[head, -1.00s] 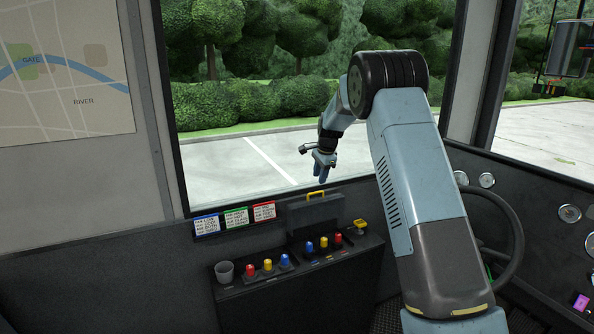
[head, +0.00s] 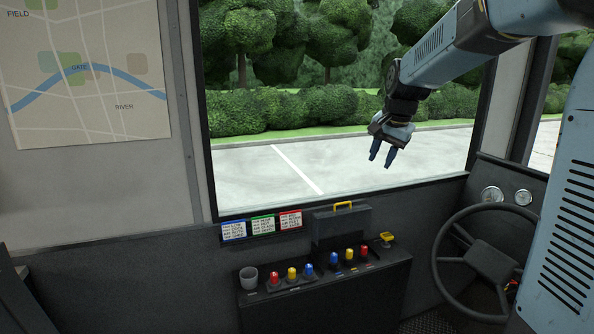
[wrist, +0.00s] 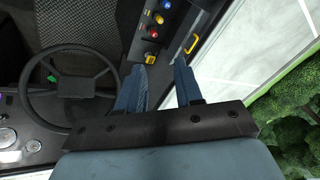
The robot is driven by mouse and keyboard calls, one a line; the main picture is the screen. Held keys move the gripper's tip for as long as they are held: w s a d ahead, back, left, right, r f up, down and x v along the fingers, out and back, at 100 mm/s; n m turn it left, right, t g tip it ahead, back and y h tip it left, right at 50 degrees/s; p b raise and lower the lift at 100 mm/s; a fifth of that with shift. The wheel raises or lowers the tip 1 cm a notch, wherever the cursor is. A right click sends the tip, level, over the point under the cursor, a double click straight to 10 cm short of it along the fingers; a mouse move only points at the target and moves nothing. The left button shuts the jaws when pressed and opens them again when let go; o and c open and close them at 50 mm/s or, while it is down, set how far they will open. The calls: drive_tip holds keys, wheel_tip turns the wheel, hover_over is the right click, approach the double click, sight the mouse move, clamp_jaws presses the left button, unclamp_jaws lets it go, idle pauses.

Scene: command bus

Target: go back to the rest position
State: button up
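My gripper (head: 381,160) hangs in the air in front of the window, above and to the right of the console. Its two fingers point down with a clear gap between them and nothing in the gap. In the wrist view my gripper (wrist: 163,72) also shows open and empty, with both fingers apart. My arm reaches in from the upper right of the head view, and its near part fills the right edge.
A dark console (head: 330,300) holds red, yellow and blue knobs, a grey cup (head: 249,279) and a yellow-topped item (head: 387,239). A dark case (head: 341,226) with a yellow handle stands behind. The steering wheel (head: 487,258) is at the right. Three label cards (head: 262,226) hang below the window.

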drive_tip(key=s+d+f+n+t+h, duration=0.1)
drive_tip(key=s+n, duration=0.6)
drive_tip(key=s, duration=2.3)
drive_tip(key=shift+s+d+f, duration=0.3)
drive_tip(key=shift+f, duration=0.55)
